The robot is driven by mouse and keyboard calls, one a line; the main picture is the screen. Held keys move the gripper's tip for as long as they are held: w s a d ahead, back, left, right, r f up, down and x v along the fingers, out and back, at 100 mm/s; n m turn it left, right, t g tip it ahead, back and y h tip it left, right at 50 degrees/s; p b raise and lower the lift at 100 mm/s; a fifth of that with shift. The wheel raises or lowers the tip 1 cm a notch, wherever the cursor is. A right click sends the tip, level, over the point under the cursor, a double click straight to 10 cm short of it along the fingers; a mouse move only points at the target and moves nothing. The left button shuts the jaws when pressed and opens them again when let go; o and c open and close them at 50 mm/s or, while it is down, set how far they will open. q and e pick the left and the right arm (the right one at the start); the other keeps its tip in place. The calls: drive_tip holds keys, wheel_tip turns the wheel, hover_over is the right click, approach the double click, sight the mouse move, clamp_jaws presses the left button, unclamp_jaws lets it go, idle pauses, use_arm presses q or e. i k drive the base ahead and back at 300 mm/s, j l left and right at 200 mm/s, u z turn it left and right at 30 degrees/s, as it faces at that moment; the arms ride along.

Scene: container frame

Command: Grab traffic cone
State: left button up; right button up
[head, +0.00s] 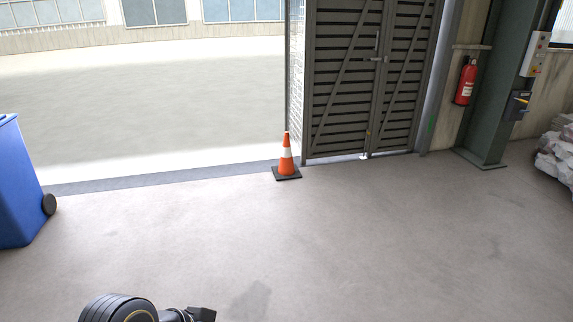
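The traffic cone (286,158) is orange with a white band and a dark square base. It stands upright on the floor near the middle of the head view, by the doorway's edge and just left of the dark slatted door. Part of my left arm shows at the bottom left, with what looks like my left gripper (201,314) at its end, cut off by the picture's edge. It is far from the cone, and its opening cannot be made out. My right gripper is not in view.
The floor (330,240) between me and the cone is clear. A blue wheeled bin (18,190) stands at the left. The slatted door (345,85) is behind the cone to the right. A red fire extinguisher (465,83), a green post (495,120) and pale sacks (556,158) are farther right.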

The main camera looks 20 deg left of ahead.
sight(285, 170)
drive_tip(key=i+j+u, duration=0.35)
drive_tip(key=i, duration=0.35)
drive_tip(key=i+j+u, duration=0.35)
drive_tip(key=i, duration=0.4)
drive_tip(key=i+u, duration=0.35)
drive_tip(key=i, duration=3.05)
drive_tip(key=i+z, duration=0.2)
drive_tip(key=i, duration=0.3)
drive_tip(key=i+j+z, duration=0.15)
drive_tip(key=i, duration=0.3)
drive_tip(key=i+j+z, duration=0.2)
drive_tip(key=i, duration=0.25)
drive_tip(key=i+j+z, duration=0.75)
drive_tip(key=i, duration=0.15)
